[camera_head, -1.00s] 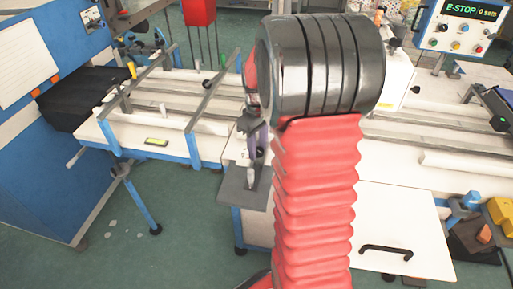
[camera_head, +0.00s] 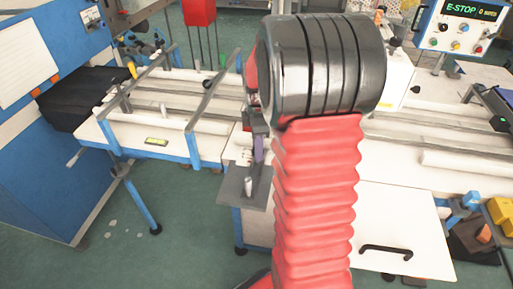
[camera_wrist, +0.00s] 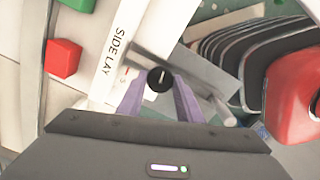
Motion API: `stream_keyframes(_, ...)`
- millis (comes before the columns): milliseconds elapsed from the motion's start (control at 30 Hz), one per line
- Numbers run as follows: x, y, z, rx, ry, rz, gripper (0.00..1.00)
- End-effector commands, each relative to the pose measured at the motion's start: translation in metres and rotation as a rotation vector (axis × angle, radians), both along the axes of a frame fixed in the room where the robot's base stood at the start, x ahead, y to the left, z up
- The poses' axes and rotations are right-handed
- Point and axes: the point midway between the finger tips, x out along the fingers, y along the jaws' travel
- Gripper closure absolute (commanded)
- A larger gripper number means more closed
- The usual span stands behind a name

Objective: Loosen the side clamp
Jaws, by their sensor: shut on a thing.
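The side clamp shows in the wrist view as a round black knob (camera_wrist: 160,78) with a white line on its face. It sits beside a white strip lettered "SIDE LAY" (camera_wrist: 113,50). The two purple fingers of my gripper (camera_wrist: 160,92) stand on either side of the knob and are shut on it. In the head view my gripper (camera_head: 258,150) shows only in part, low over the table's front edge. My arm hides the knob there.
In the wrist view a red block (camera_wrist: 63,58) and a green block (camera_wrist: 78,4) lie at the left. In the head view a grey plate (camera_head: 236,187) with an upright pin (camera_head: 248,188) juts from the table (camera_head: 150,135). A blue machine (camera_head: 45,130) stands at the left.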

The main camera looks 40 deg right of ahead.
Motion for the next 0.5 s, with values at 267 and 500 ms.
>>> stream_keyframes(267, 0.0003, 0.0016, -0.0002, 0.003, 0.000, 0.060, 0.90)
stream_keyframes(500, 0.0002, 0.0019, -0.0002, 0.003, 0.001, 0.064, 0.90)
